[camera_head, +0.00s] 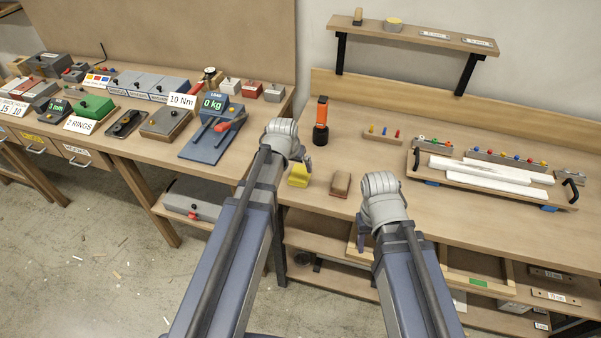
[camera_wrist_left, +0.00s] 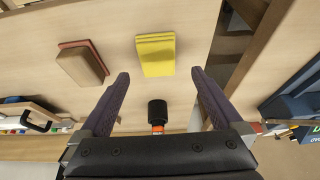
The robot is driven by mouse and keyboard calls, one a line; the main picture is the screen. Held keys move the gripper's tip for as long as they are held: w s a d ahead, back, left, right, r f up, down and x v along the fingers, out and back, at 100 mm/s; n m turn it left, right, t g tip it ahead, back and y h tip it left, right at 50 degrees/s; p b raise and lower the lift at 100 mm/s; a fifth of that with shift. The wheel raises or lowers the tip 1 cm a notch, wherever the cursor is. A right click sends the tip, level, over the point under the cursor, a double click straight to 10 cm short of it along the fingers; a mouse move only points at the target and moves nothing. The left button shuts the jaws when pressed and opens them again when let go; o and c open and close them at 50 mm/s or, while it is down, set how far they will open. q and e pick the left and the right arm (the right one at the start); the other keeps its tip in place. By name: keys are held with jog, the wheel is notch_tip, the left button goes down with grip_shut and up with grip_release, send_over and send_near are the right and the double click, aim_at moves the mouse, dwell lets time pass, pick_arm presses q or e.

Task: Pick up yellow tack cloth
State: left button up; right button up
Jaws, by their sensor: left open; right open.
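The yellow tack cloth (camera_head: 298,175) is a small folded pad lying on the right-hand wooden bench, near its front left corner. In the left wrist view the cloth (camera_wrist_left: 155,55) lies flat, beyond the fingertips and roughly midway between them. My left gripper (camera_wrist_left: 158,75) is open and empty, with its two dark fingers apart. In the head view my left gripper (camera_head: 300,160) is just above and behind the cloth, its fingers mostly hidden by the wrist.
A brown sanding block (camera_head: 340,184) sits right of the cloth; it also shows in the left wrist view (camera_wrist_left: 82,64). An orange and black flashlight (camera_head: 321,122) stands behind. A tray with white bars (camera_head: 435,182) lies to the right. A blue torque device (camera_head: 212,135) is on the left bench.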

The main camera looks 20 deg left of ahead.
aim_at(300, 173)
pick_arm(q)
jog(key=shift+b+x, duration=1.15)
jog(key=shift+x, duration=0.05)
jog(key=b+x, duration=0.4)
jog(key=x, duration=0.1)
jog(key=shift+w+d+f+b, duration=0.2)
jog(key=shift+w+d+b, duration=0.05)
jog(key=shift+w+b, duration=0.15)
jog(key=shift+r, duration=0.1)
jog(key=c, duration=1.2)
jog(key=shift+o, duration=0.2)
jog(key=shift+r, duration=0.1)
notch_tip(300, 173, up, 10)
jog(key=p, duration=1)
